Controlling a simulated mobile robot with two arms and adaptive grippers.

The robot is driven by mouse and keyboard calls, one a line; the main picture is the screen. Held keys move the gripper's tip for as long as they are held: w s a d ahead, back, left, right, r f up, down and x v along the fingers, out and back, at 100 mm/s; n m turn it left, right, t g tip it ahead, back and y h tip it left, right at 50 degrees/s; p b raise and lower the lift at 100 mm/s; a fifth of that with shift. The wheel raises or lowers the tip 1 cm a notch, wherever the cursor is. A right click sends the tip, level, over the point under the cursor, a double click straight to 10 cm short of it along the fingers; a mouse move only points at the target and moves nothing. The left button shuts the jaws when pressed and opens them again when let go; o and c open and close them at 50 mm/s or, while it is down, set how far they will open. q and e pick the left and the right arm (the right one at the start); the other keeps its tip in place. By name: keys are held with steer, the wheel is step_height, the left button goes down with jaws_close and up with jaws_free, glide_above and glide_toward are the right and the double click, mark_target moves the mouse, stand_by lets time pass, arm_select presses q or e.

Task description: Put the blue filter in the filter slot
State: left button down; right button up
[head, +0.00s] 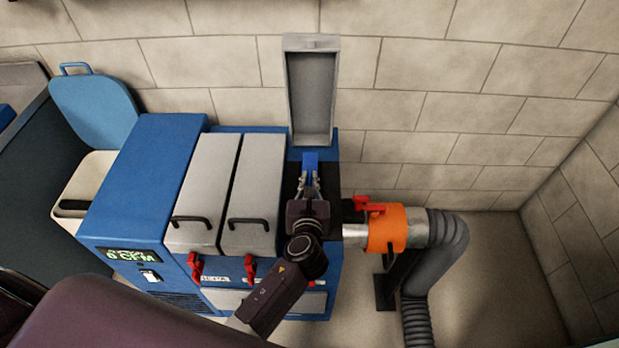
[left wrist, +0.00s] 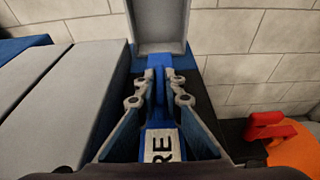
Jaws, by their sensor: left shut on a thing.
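The blue filter (left wrist: 158,118) is held in my left gripper (left wrist: 158,90), with a white label reading "RE" facing the left wrist camera. In the head view, the filter's blue top (head: 310,160) shows just beyond my left gripper (head: 309,185), and the rest is hidden by the gripper. The gripper is shut on it over the dark open bay (head: 327,172) at the right of the blue machine. The bay's grey lid (head: 311,95) stands raised behind it. I cannot tell how deep the filter sits in the slot. My right gripper is not in view.
Two closed grey lids (head: 204,185) with dark handles lie left of the bay. Red latches (head: 195,268) hang at the front. An orange collar (head: 385,230) with a red lever and grey hose (head: 437,245) stands right. A white bin (head: 80,218) with raised blue lid is far left.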

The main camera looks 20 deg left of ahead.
arm_select(q)
steer(key=shift+f+b, duration=1.5)
steer(key=shift+f, duration=0.7)
steer(key=c, duration=2)
jaws_free()
steer(key=shift+f, duration=0.1)
